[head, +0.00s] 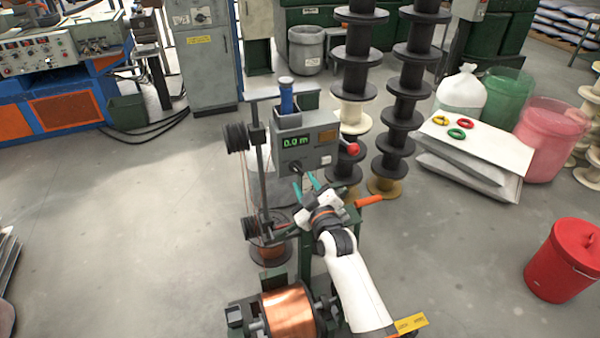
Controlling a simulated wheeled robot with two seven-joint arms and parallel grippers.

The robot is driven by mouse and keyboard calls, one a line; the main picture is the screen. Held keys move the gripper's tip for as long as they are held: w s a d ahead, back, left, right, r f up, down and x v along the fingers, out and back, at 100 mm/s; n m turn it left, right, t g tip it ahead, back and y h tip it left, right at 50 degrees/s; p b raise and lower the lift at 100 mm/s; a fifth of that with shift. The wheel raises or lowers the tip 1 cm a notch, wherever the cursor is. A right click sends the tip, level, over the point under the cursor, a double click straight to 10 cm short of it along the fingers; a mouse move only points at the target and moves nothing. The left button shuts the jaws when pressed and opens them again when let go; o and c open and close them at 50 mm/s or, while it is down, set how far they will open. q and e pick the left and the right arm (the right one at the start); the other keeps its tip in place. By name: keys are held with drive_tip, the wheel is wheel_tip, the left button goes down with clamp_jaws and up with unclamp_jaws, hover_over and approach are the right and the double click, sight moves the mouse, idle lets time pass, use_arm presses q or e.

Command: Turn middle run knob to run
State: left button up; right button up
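A grey control box (308,150) stands on the machine in the middle of the head view, with a green display reading about 0.0 m. A small dark knob (295,167) sits on its front face below the display; its pointer setting is too small to read. My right gripper (305,184) is just below and in front of the knob. Its two teal fingers are spread apart with nothing visible between them. I cannot tell whether a fingertip touches the knob. My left gripper is not in view.
A red ball-ended lever (352,149) sticks out at the box's right. A copper spool (290,312) sits low in front. Stacked black spools (408,105) stand behind to the right. A red bin (563,262) stands at right.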

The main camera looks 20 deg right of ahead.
sight(298, 172)
drive_tip(key=shift+w+a, duration=0.1)
drive_tip(key=shift+w, duration=2.35)
drive_tip(key=shift+c, duration=0.5)
clamp_jaws()
